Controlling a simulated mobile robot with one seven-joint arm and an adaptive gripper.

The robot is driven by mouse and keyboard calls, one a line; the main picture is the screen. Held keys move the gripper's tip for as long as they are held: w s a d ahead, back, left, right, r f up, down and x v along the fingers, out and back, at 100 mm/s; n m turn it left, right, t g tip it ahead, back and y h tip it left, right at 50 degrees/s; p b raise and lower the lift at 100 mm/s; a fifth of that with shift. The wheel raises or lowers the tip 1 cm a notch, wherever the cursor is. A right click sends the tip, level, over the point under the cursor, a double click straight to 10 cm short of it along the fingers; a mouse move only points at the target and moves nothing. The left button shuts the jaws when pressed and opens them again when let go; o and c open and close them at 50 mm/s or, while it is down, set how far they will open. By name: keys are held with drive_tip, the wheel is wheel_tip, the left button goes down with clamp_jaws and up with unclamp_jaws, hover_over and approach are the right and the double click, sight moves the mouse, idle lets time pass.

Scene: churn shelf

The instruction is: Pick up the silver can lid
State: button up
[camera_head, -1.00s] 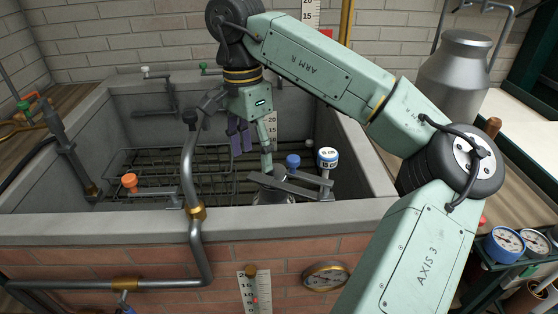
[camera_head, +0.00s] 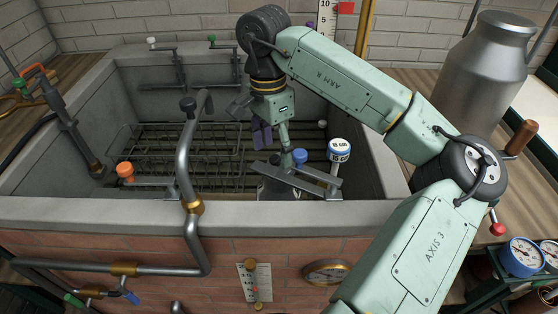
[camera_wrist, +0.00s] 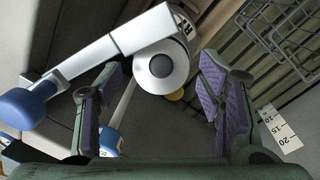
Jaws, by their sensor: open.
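My gripper (camera_head: 273,138) hangs inside the stone basin, above a small silver can (camera_head: 277,186) partly hidden by the basin's front rim and crossing metal bars. Its purple-padded fingers are apart in the wrist view (camera_wrist: 160,105), with nothing held between them. Beyond and between the fingers is a pale round piece with a dark centre (camera_wrist: 160,68), which looks like the silver lid, though I cannot tell for certain. It appears apart from the finger pads. A pale bar with a blue knob (camera_wrist: 28,108) runs close beside it, at the left finger.
The basin rim (camera_head: 100,212) surrounds the work area. A wire rack (camera_head: 180,150) lies inside. A bent pipe (camera_head: 185,150), an orange knob (camera_head: 125,171) and a blue-and-white capped post (camera_head: 339,150) stand near the front. A large churn (camera_head: 485,80) stands at right.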

sight(275, 157)
drive_tip(key=shift+d+f+p, duration=0.15)
drive_tip(key=shift+f+p, duration=0.3)
drive_tip(key=shift+f, duration=1.35)
drive_tip(key=shift+c, duration=0.5)
